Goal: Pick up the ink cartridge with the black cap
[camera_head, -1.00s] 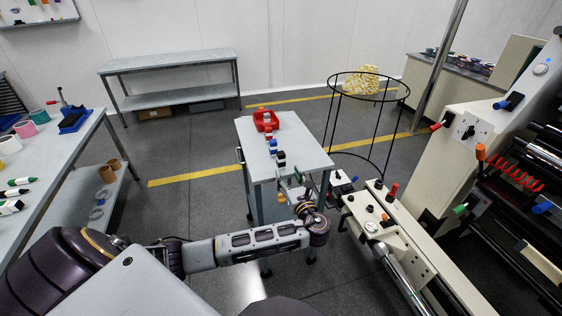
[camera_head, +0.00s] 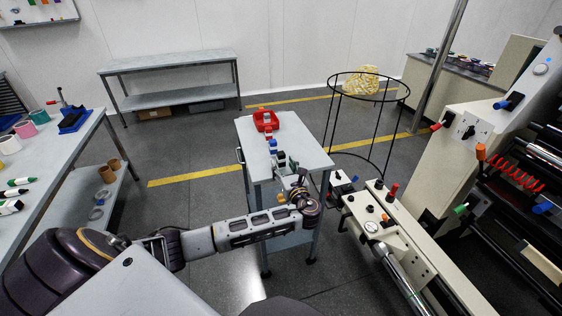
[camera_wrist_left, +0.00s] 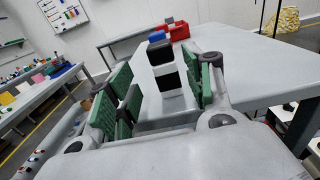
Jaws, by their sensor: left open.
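The ink cartridge with the black cap stands upright on the grey cart top, with a white body and a dark lower band. It shows in the left wrist view (camera_wrist_left: 166,71) between the two green-padded fingers, with a gap on each side. In the head view the black-capped cartridge (camera_head: 280,159) is just beyond my left gripper (camera_head: 290,176), which partly covers it. My left gripper, also in the wrist view (camera_wrist_left: 158,85), is open and empty. Whether the fingertips reach fully around the cartridge is unclear. My right gripper is not in view.
A blue-capped cartridge (camera_head: 273,146) and a red-capped one (camera_head: 268,134) stand in line behind it. A red bin (camera_head: 266,119) sits at the cart's far end. The cart top (camera_head: 308,150) is clear on the right. A beige machine (camera_head: 400,240) stands right of the cart.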

